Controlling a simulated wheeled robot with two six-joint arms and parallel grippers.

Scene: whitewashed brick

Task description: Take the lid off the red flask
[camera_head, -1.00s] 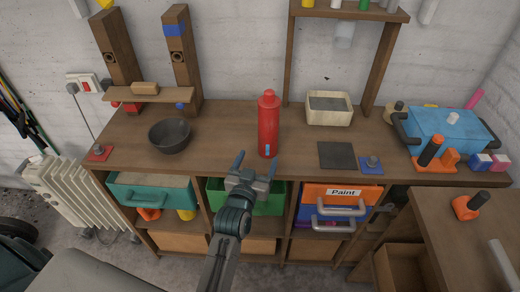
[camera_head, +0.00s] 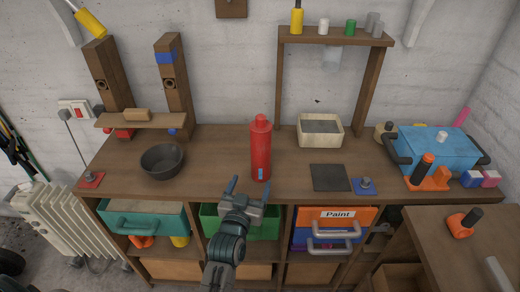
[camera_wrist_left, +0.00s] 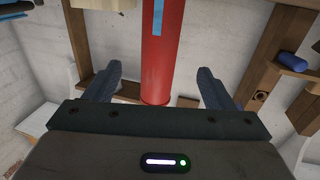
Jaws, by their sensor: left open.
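The red flask (camera_head: 260,155) stands upright near the front of the wooden workbench, with a small blue mark low on its side. Its narrower red lid (camera_head: 260,122) is on top. My left gripper (camera_head: 247,185) is open and empty at the bench's front edge, its fingertips low in front of the flask. In the left wrist view the flask (camera_wrist_left: 162,60) appears upside down, beyond and between the two open fingers, not visibly touched. My right gripper is in neither view.
On the workbench (camera_head: 215,185), a dark bowl (camera_head: 162,161) stands left of the flask. A cream box (camera_head: 320,130) and a dark flat square (camera_head: 330,177) are to its right. A blue toolbox (camera_head: 437,148) is farther right. Open drawers sit below the front edge.

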